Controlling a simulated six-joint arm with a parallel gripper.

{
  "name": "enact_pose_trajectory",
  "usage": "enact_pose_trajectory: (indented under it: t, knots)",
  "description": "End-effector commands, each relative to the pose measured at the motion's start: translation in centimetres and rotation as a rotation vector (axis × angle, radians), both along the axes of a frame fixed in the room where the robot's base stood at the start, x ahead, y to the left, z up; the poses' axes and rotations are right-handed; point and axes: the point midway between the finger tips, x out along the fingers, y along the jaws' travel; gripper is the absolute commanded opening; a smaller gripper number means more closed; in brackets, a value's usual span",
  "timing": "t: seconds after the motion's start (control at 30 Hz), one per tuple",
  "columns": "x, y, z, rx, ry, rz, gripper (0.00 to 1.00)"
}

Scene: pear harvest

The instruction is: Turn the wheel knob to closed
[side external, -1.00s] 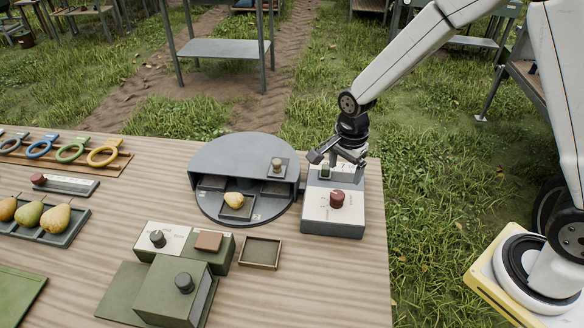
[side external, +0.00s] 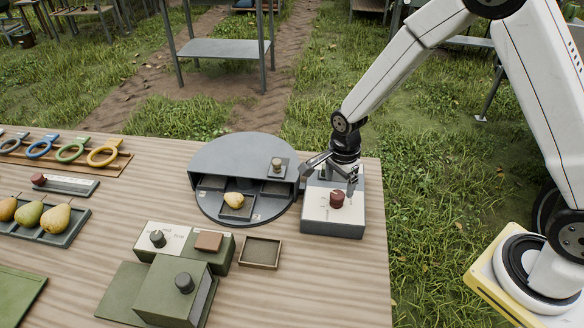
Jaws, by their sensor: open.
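A dark red knob (side external: 337,199) stands on top of a white-topped grey box (side external: 316,216) at the right end of the table. A small pale knob (side external: 277,163) sits on a square plate on the round grey wheel housing (side external: 230,154) to its left. I cannot read the markings, so which of them is the wheel knob is unclear. My gripper (side external: 329,181) is open and empty above the back of the white-topped box. Its fingers are spread wide, just behind the red knob and apparently apart from it. The green part at the back of the box is hidden.
A yellow pear (side external: 234,199) lies in the wheel's front compartment. A green box (side external: 175,290) with a dark knob and a small empty tray (side external: 260,252) stand in front. Pears (side external: 55,218) in a tray and coloured rings (side external: 103,152) are at left. Bare table lies at front right.

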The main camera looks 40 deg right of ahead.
Motion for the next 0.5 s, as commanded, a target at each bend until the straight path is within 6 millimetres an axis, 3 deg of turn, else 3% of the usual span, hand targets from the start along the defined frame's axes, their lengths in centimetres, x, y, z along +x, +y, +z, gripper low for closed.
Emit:
enact_pose_trajectory:
  t: [0.2,0.5]
  knots:
    - [-0.1,0.0,-2.4,0.000,0.003,0.000,0.89]
    - [0.0,0.0,-3.8,0.000,0.000,0.000,0.89]
